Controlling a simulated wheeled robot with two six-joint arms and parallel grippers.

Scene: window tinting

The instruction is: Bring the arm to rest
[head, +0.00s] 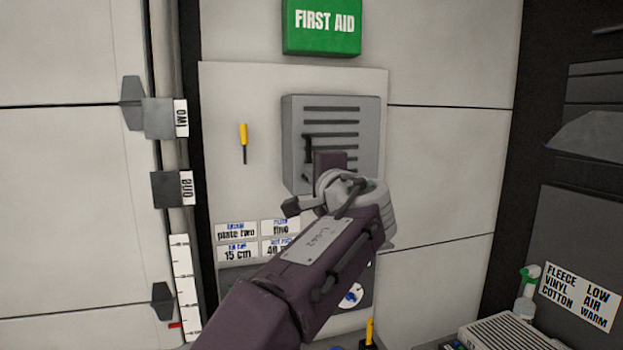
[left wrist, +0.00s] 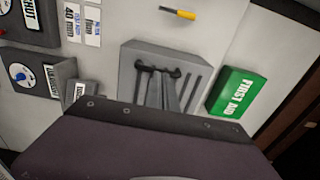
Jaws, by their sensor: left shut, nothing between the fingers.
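My left arm reaches up from the bottom of the head view. My left gripper (head: 309,150) is in front of a grey slotted box (head: 354,115) on the wall panel, largely hidden behind my own wrist. In the left wrist view, the fingers of my left gripper (left wrist: 158,72) show against the same slotted box (left wrist: 130,58). They are shut with nothing held. I cannot tell whether the fingertips touch the box. My right gripper is in neither view.
A green first aid box (head: 322,25) is above the slotted box. A yellow-handled tool (head: 243,135) hangs to the left. Label cards (head: 236,232) and a blue dial (head: 351,295) are below, partly behind my arm. A spray bottle (head: 526,295) stands at the lower right.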

